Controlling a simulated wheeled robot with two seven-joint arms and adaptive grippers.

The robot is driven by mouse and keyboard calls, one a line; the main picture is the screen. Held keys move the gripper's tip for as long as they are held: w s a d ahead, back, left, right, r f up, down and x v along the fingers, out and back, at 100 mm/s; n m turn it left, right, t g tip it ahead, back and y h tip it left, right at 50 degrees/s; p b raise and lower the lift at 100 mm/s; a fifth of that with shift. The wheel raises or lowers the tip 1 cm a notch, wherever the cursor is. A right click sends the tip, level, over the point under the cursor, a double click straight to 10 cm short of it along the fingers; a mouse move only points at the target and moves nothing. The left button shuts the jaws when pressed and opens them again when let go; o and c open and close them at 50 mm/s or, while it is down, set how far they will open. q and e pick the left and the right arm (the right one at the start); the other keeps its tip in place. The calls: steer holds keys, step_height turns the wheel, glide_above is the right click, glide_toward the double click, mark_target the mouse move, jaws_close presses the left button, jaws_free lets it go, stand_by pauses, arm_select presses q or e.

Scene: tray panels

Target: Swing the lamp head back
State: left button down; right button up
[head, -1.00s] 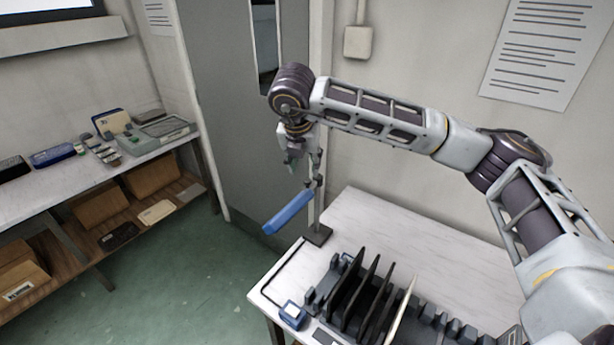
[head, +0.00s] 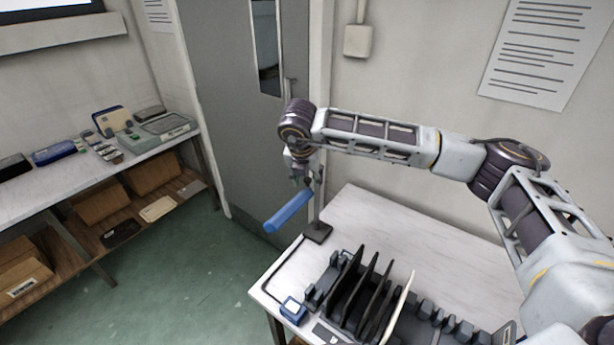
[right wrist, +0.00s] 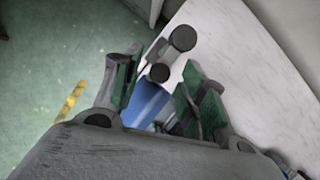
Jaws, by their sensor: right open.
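The lamp head is a blue bar (head: 288,210) that juts out to the lower left from the top of a thin stand, past the table's left end. The lamp's dark square base (head: 317,232) stands on the white table's back left corner. My right gripper (head: 307,183) is open just above the stand end of the lamp head. In the right wrist view the green-padded fingers (right wrist: 155,95) stand apart, with the blue lamp head (right wrist: 150,103) showing between and beyond them. I cannot tell whether they touch it. Two dark round knobs (right wrist: 182,38) show beyond the fingertips.
A rack with upright black panels (head: 365,290) fills the front of the white table (head: 385,220); a small blue-and-white box (head: 292,309) sits at its left. The table's back is clear. A grey door (head: 230,110) and wall stand behind. A cluttered shelf bench (head: 75,175) is far left.

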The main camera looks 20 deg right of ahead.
steer(key=shift+s+d, duration=0.1)
jaws_close()
arm_select(q)
steer(key=shift+d, duration=0.1)
steer(key=shift+s+f, duration=0.1)
steer(key=shift+s+f, duration=0.15)
steer(key=shift+s, duration=0.05)
